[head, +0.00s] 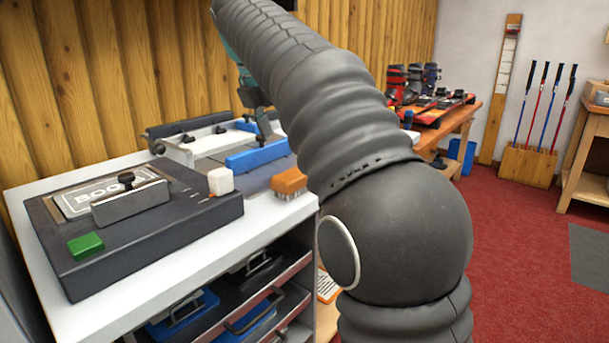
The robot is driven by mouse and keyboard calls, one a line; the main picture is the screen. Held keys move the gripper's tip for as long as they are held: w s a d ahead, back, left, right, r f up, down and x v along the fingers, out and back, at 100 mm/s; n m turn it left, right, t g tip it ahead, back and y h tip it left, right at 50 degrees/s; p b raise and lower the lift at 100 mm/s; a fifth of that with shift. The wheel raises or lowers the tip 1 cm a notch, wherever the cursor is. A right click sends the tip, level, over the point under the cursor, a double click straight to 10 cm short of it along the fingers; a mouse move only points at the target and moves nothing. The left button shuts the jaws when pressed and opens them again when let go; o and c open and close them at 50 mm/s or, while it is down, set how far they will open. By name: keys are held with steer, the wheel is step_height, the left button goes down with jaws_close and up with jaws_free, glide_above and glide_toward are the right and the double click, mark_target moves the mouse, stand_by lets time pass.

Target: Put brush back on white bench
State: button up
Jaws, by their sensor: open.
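The brush (289,180), with an orange-brown block and pale bristles pointing down, stands on the white bench (262,222) near its right edge. It is beside the dark grey device and in front of the blue bar. My gripper (263,128) is over the far part of the bench, behind the blue bar, and partly hidden by my arm. It is open and apart from the brush. I see nothing held in it, but its fingertips are small and hard to make out.
A dark device (150,225) with a green button and a white knob fills the near left of the bench. A blue bar (256,158) lies behind the brush. Drawers (250,290) with blue items are below. Ski boots (405,82) stand on a wooden table at the back.

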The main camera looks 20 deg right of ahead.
steer(key=s+d+f+m+t+y, duration=0.1)
steer(key=s+d+f+m+y, duration=0.1)
steer(key=s+f+m, duration=1)
steer(key=s+d+f+m+t+y, duration=0.1)
steer(key=s+f+m, duration=1.2)
steer(key=s, duration=0.2)
steer(key=shift+s+d+f+t+y, duration=0.35)
steer(key=shift+d+t+y, duration=0.05)
